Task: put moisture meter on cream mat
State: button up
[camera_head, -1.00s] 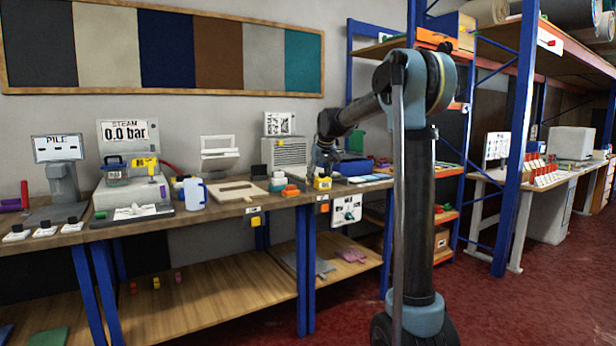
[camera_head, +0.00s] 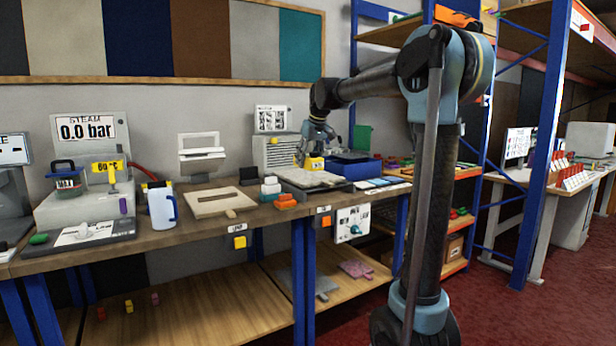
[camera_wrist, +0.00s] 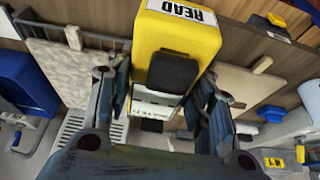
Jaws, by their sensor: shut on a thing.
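The moisture meter (camera_wrist: 177,40) is a yellow block with a white READ label and a dark pad. In the wrist view it sits between the fingers of my gripper (camera_wrist: 165,108), which is shut on it. In the head view the small yellow meter (camera_head: 313,163) hangs from my gripper (camera_head: 316,152) over the back part of the cream mat (camera_head: 305,178). That mat is pale, mottled and lies on a dark tray on the bench. The mat also shows at the left of the wrist view (camera_wrist: 80,87). I cannot tell the exact gap between meter and mat.
A blue bin (camera_head: 356,168) stands right of the mat. A pale vented box (camera_head: 281,150) stands behind.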

aim_at(310, 175)
jog(key=i, duration=1.05)
